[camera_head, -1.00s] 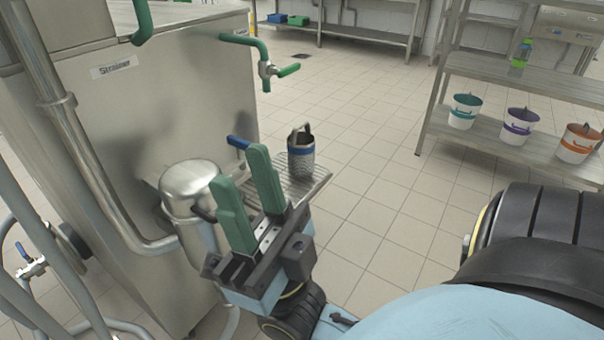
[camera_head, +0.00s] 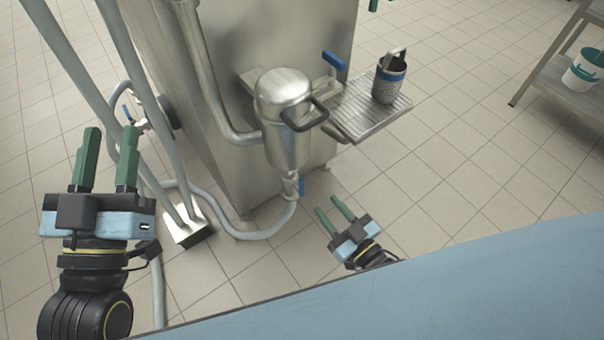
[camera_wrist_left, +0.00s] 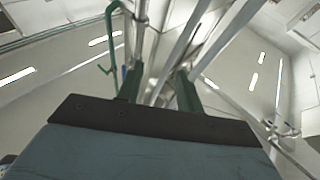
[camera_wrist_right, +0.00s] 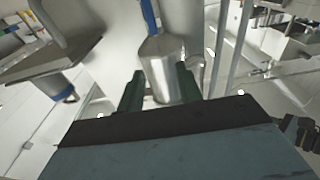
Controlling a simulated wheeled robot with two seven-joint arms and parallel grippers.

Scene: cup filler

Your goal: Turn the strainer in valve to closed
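No label is in view, so I cannot tell which valve is the strainer in valve. One blue-handled valve (camera_head: 333,60) is on the steel cabinet behind the strainer vessel (camera_head: 284,88). Another blue handle (camera_head: 301,185) sits under the vessel, and a third blue-handled valve (camera_head: 127,113) is on the left pipework. A green handle (camera_head: 373,5) is cut off at the top edge. My left gripper (camera_head: 110,133) is open and empty, in front of the left pipes. My right gripper (camera_head: 327,206) is open and empty, low, below and right of the vessel.
A drip tray (camera_head: 372,120) carrying a mesh strainer basket (camera_head: 390,82) juts right from the cabinet (camera_head: 330,30). A hose (camera_head: 235,232) curves below the vessel. A shelf (camera_head: 545,75) with a white bucket (camera_head: 583,72) stands at right. Tiled floor between is clear.

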